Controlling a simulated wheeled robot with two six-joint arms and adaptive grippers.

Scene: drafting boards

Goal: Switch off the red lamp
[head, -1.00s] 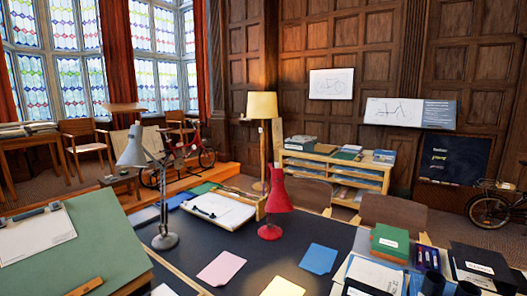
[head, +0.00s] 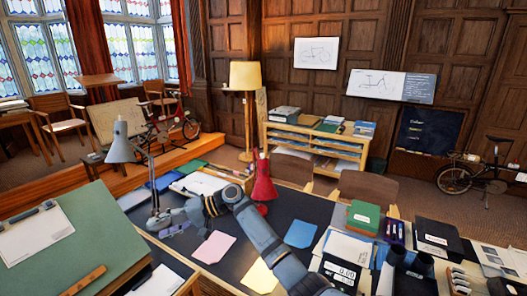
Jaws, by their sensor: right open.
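The red lamp (head: 263,182) stands upright on the dark desk, right of centre in the head view. My left gripper is not in view.
A pink sheet (head: 214,247), a blue sheet (head: 301,234) and a yellow sheet (head: 259,277) lie on the desk. A white paper tray (head: 203,182) is behind my gripper. Green boxes (head: 363,216) and dark cups stand at right. A green drafting board (head: 62,240) is at left.

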